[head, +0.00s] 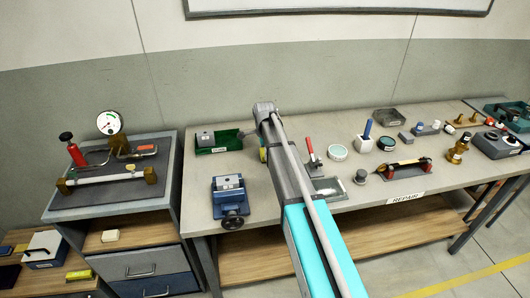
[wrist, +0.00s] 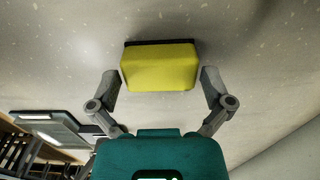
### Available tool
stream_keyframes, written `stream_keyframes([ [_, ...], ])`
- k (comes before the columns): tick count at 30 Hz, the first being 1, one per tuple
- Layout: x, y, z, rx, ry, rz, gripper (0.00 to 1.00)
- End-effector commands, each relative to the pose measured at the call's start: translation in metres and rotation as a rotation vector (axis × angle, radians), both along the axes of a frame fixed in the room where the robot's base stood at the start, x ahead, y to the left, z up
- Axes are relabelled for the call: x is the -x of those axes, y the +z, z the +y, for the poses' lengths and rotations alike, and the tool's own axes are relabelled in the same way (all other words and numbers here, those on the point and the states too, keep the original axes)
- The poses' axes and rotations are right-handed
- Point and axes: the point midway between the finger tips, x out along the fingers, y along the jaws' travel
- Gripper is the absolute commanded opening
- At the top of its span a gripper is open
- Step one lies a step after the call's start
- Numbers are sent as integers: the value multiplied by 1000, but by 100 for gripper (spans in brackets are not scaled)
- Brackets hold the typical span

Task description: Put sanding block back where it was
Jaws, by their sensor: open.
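The sanding block, a yellow block with a dark layer along its far side, is in the wrist view (wrist: 160,68). It rests on a pale speckled surface. My gripper (wrist: 161,82) is open, with one finger on each side of the block. Small gaps seem to show between the fingers and the block. In the head view my arm hides most of this spot; a small yellow patch (head: 263,154) shows beside it, probably the same block, on the repair bench (head: 270,195).
A green bin (head: 220,146) and a blue vise (head: 230,200) stand left of my arm. A red-handled clamp (head: 311,155), a steel tray (head: 327,188) and a round tub (head: 337,152) stand close to its right. A gauge rig (head: 109,125) is on the left cabinet.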

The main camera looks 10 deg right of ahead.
Motion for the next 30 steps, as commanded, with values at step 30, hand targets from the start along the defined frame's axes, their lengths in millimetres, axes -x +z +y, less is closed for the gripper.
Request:
stream_keyframes([
  [30,0,86,-1,0,-1,0,100],
])
